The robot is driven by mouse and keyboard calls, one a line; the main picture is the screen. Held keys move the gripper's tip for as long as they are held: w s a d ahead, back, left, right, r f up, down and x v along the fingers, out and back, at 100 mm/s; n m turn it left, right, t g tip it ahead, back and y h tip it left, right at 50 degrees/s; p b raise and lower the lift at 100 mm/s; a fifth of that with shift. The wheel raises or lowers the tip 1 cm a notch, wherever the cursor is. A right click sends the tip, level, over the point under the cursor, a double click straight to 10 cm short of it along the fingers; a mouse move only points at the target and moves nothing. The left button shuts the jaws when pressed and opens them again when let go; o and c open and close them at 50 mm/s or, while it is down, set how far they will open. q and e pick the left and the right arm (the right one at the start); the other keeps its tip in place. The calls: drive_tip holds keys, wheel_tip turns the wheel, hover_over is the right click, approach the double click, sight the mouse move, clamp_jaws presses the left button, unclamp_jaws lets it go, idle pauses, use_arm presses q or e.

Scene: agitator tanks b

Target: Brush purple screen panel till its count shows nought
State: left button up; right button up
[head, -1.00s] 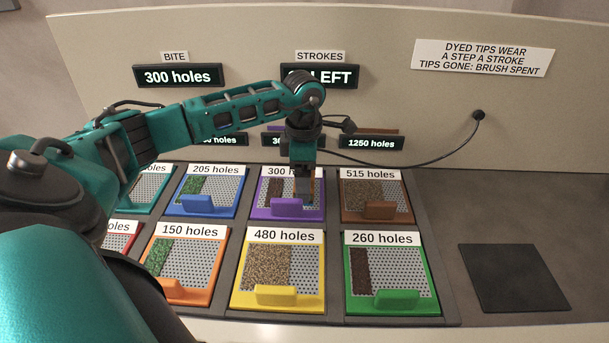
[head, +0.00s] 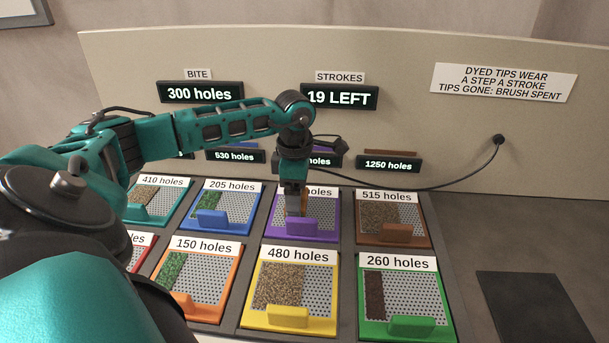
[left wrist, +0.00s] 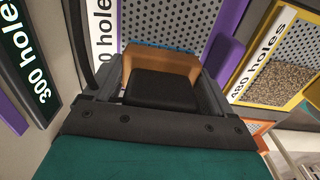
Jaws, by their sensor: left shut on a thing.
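The purple screen panel (head: 325,212) sits in the back row, with its purple handle (head: 302,226) at the front. My arm covers part of its white label; "holes" shows. The visible mesh beside the gripper looks clear of debris; the part behind the gripper is hidden. My left gripper (head: 294,200) points down over this panel, shut on the brush. In the left wrist view the brush (left wrist: 150,62), a brown block with a blue edge, sits between the fingers. I cannot tell whether its tips touch the mesh. My right gripper is not in view.
The bite display (head: 201,93) reads 300 holes; the strokes display (head: 339,97) reads 19 LEFT. The blue panel (head: 228,212) and brown panel (head: 405,215) flank the purple one, with the yellow panel (head: 317,290) in front. A dark square pad (head: 535,305) lies bare at right.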

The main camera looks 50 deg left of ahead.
use_arm(q)
drive_tip(key=shift+s+a+f, duration=0.2)
drive_tip(key=shift+s+a, duration=0.25)
drive_tip(key=shift+s, duration=0.05)
wheel_tip(320, 180, up, 5)
drive_tip(key=p, duration=0.3)
drive_tip(key=shift+w+r+p, duration=0.1)
drive_tip(key=shift+r+p, duration=0.1)
drive_tip(key=shift+p, duration=0.2)
drive_tip(key=shift+f, duration=0.1)
idle(0.8)
